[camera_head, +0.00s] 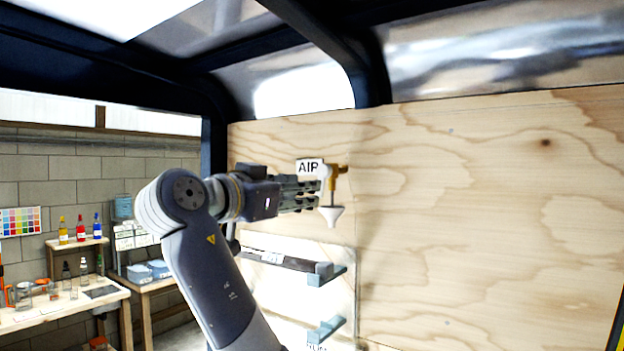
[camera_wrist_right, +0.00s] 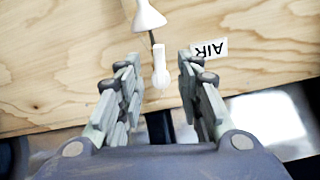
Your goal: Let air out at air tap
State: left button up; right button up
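The air tap (camera_head: 338,180) sticks out of the plywood wall beside a white label reading AIR (camera_head: 309,168). It has a brass-coloured body and a white cone (camera_head: 331,214) hanging below. In the right wrist view the tap's white lever (camera_wrist_right: 160,68) and cone (camera_wrist_right: 149,16) show, with the label (camera_wrist_right: 209,50) upside down. My right gripper (camera_head: 318,194) is at the tap's left side in the head view. It is open (camera_wrist_right: 162,75), with the lever in the gap between its fingers and space on both sides. My left gripper is not in view.
The plywood wall (camera_head: 480,210) to the right is bare. Dark frame beams (camera_head: 320,35) run overhead. A workbench (camera_head: 60,312) with bottles stands at far left.

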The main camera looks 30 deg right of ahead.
pick_arm(q)
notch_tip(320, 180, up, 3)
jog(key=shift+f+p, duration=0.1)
jog(key=shift+p, duration=0.85)
pick_arm(e)
jog(key=x, duration=0.5)
grip_shut()
